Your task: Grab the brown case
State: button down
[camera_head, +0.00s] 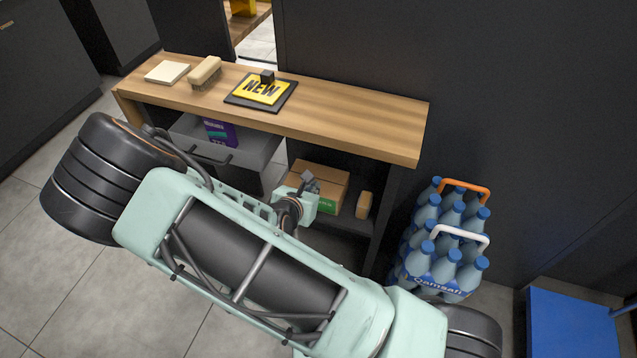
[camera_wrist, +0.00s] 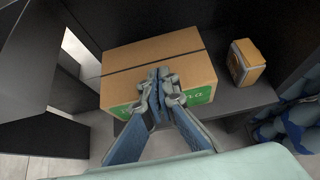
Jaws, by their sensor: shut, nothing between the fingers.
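The brown case is a cardboard box (camera_head: 318,183) with a dark tape strip and a green label, on the low shelf under the wooden counter. In the wrist view the box (camera_wrist: 190,47) fills the middle, with its top and green-labelled front showing. My gripper (camera_wrist: 161,76) is shut and empty, its fingertips overlapping the near edge of the box top in the picture. I cannot tell whether they touch it. In the head view my gripper (camera_head: 309,180) is in front of the box and hides part of it.
A small tan box (camera_wrist: 245,62) stands right of the case on the shelf (camera_wrist: 225,101). An open grey drawer (camera_head: 262,150) holds a purple pack (camera_head: 221,132). The wooden counter (camera_head: 360,115) is above. Blue bottle packs (camera_head: 440,258) stand on the floor at right.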

aim_at(322, 178)
jog(key=w, duration=0.1)
jog(key=w+d+b, duration=0.1)
jog(key=w+f, duration=0.1)
jog(key=shift+w+d, duration=0.25)
jog(key=shift+w, duration=0.1)
jog(key=shift+f, duration=0.15)
jog(key=shift+f, duration=0.1)
